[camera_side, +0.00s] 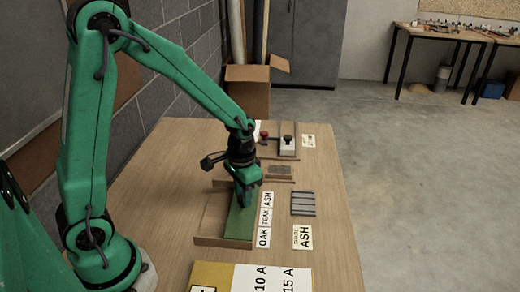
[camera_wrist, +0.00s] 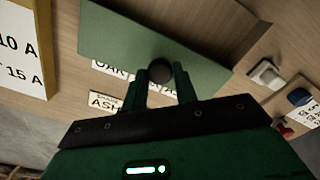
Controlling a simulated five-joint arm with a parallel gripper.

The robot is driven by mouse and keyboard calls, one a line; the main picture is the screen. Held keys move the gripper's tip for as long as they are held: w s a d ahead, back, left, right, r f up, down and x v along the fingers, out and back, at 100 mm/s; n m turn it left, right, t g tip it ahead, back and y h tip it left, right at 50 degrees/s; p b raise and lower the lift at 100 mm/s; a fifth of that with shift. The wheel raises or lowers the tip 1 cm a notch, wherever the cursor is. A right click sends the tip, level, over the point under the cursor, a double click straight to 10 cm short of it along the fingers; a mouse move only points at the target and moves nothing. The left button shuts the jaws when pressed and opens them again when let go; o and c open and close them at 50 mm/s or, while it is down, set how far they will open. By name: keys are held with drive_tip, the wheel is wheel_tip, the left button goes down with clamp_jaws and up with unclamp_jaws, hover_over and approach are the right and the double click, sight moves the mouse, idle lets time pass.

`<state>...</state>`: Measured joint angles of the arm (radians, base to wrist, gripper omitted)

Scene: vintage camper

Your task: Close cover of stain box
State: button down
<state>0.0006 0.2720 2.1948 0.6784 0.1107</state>
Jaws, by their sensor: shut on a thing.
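The stain box (camera_side: 208,216) is a low wooden box near the middle of the table. Its green cover (camera_side: 239,222) lies over the right part of the box in the side view, with bare wood showing to its left. The cover fills the upper middle of the wrist view (camera_wrist: 120,35). A dark round knob (camera_wrist: 160,70) sits on the cover. My gripper (camera_wrist: 161,77) is shut on this knob, with one finger on each side. In the side view my gripper (camera_side: 245,195) is over the cover and hides the knob.
An OAK, TEAK, ASH label (camera_side: 264,220) lies right of the box. Grey strips (camera_side: 303,203) and an ASH card (camera_side: 303,237) lie further right. A yellow-edged board (camera_side: 255,277) is at the front. Red and black knobbed items (camera_side: 287,141) stand at the back.

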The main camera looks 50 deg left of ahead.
drive_tip(key=shift+w+d, duration=0.25)
drive_tip(key=c, duration=1.1)
unclamp_jaws()
drive_tip(key=shift+s+a+r, duration=0.1)
drive_tip(key=shift+r, duration=0.05)
drive_tip(key=shift+r, duration=3.75)
drive_tip(key=shift+r, duration=0.15)
